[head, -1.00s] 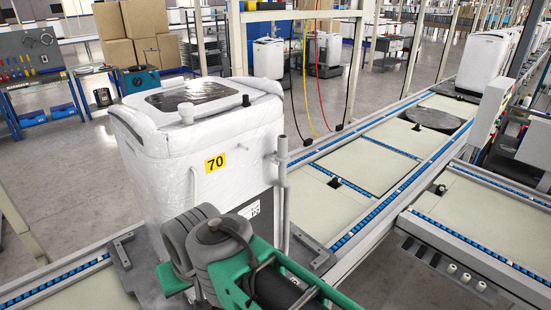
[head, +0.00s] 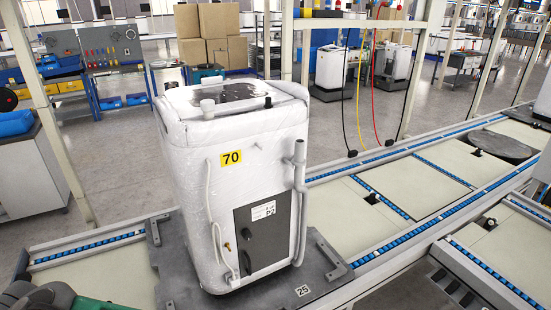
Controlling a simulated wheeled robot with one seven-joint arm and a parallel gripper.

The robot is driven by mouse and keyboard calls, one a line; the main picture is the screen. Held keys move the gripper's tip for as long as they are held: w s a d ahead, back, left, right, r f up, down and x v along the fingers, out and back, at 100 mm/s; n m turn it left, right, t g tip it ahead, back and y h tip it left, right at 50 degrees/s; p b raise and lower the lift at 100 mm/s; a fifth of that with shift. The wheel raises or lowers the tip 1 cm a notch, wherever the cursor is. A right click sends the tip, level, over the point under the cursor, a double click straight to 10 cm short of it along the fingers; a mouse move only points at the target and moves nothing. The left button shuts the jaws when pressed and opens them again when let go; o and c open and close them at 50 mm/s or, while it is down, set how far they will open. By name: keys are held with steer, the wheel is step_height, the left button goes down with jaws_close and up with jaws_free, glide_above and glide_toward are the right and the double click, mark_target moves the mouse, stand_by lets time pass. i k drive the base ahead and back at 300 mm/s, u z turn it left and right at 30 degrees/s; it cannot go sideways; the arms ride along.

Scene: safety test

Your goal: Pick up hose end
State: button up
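A white, plastic-wrapped appliance (head: 262,135) with a yellow "70" label stands upright at the centre of the head view. A grey hose (head: 299,205) runs up its right front edge, and its upper end (head: 300,142) stands near the top rim. A thin white hose (head: 214,225) runs down the left of the front face, with its upper end near the label's height and its lower end near the base. I cannot tell which end the task means. Part of my green and dark arm (head: 62,300) shows at the bottom left, well apart from the hoses. My gripper's fingertips are not visible.
The appliance stands on a dark pallet (head: 180,290) on the conveyor (head: 420,195), whose blue-roller rails run to the right. Black, yellow and red cables (head: 376,85) hang behind it. A workbench with tools (head: 100,65) and cardboard boxes (head: 213,32) are farther back.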

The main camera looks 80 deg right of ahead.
mark_target(298, 161)
steer(key=k, duration=0.9)
steer(key=z, duration=0.75)
steer(key=i, duration=0.45)
steer(key=z, duration=0.05)
